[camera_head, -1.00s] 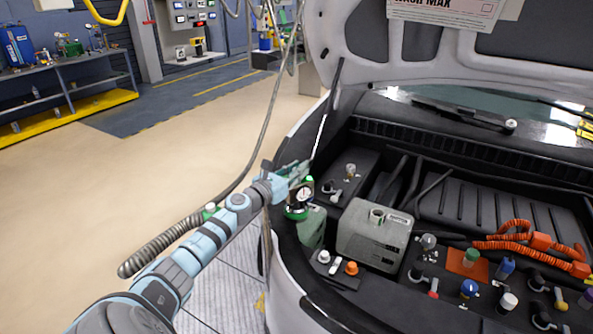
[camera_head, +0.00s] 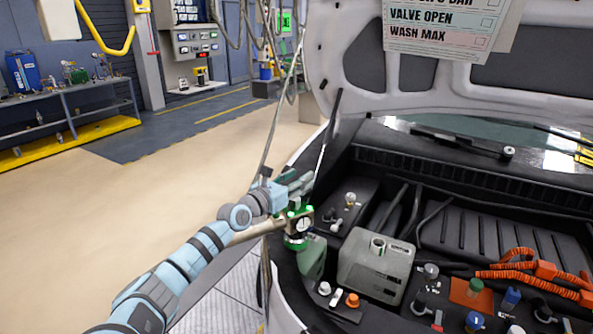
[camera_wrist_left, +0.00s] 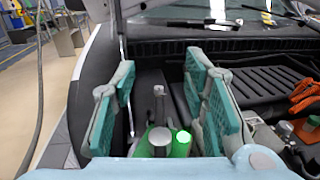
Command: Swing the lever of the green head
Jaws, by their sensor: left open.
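The green head (camera_head: 299,238) with a round white-faced gauge (camera_head: 303,225) stands at the left front edge of the engine bay. Small green lights glow on its top. My left gripper (camera_head: 302,182) is just above it, open, its fingers pointing toward the car. In the left wrist view, the two teal-padded fingers (camera_wrist_left: 163,92) are spread wide. The head's green top (camera_wrist_left: 181,145) shows low between them, beside a silver round part (camera_wrist_left: 160,137). I see nothing held. The lever cannot be told apart clearly. My right gripper is out of view.
A grey reservoir (camera_head: 375,265) stands right of the head. A white and an orange cap (camera_head: 352,300) are in front. Orange cables (camera_head: 535,268) lie at right. A thin hose (camera_head: 275,125) hangs behind my gripper. The raised hood (camera_head: 350,50) is above. Floor at left is clear.

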